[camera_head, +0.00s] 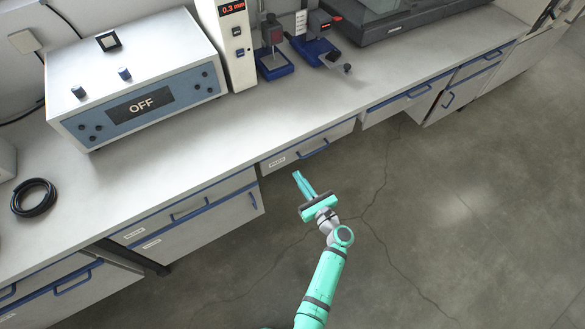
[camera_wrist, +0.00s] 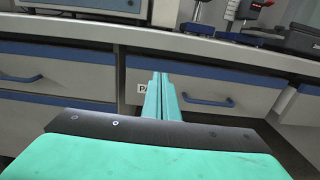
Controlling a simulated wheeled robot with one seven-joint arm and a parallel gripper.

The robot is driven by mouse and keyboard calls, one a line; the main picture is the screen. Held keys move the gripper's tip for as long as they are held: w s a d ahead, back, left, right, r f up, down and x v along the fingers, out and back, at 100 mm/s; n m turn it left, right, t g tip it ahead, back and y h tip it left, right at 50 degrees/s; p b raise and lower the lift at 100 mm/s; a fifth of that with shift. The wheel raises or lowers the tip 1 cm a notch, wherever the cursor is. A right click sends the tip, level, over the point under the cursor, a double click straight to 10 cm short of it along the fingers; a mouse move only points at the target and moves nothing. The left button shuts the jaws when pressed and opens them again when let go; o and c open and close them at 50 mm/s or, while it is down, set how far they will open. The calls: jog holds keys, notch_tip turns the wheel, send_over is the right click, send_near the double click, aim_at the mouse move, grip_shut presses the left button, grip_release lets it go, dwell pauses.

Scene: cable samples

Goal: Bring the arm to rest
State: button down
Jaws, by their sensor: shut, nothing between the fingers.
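My gripper (camera_head: 297,175) is teal with long thin fingers. It is in front of the bench, over the floor, near a closed drawer (camera_head: 308,147) with a blue handle and a label. The fingers are together and hold nothing. In the wrist view my gripper (camera_wrist: 160,76) points at the drawer fronts, and its fingers hide part of the drawer's label. I cannot tell the exact gap between fingertips and drawer.
The bench (camera_head: 190,172) runs across the view. On it are a box marked OFF (camera_head: 140,105), a black cable coil (camera_head: 34,198), a display unit reading 0.3 mm (camera_head: 239,75) and small blue-based instruments (camera_head: 273,66). The floor (camera_head: 450,230) at right is clear.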

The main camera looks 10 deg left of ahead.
jog(key=shift+v, duration=1)
jog(key=shift+s+a, duration=0.1)
jog(key=s+f+n+g+h, duration=0.2)
jog(key=s+f+n+h, duration=0.1)
jog(key=s+f, duration=0.35)
jog(key=s+d+f+n+h, duration=0.1)
jog(key=s+d+n+h, duration=0.2)
jog(key=s, duration=0.6)
jog(key=s+d+f+n+h, duration=0.1)
jog(key=s+n+h, duration=0.2)
jog(key=s+n, duration=0.45)
jog(key=s+r+n+t+h, duration=0.1)
jog(key=s+r+n, duration=0.4)
jog(key=r, duration=0.3)
jog(key=s+d+r+n+t, duration=0.1)
jog(key=s+r+n, duration=0.3)
jog(key=r, duration=0.5)
jog(key=s+r+n+t+h, duration=0.1)
jog(key=s+r+n, duration=0.4)
jog(key=r, duration=0.4)
jog(key=shift+s+d+n+t+h, duration=0.3)
jog(key=shift+s+n, duration=0.05)
jog(key=shift+s, duration=0.05)
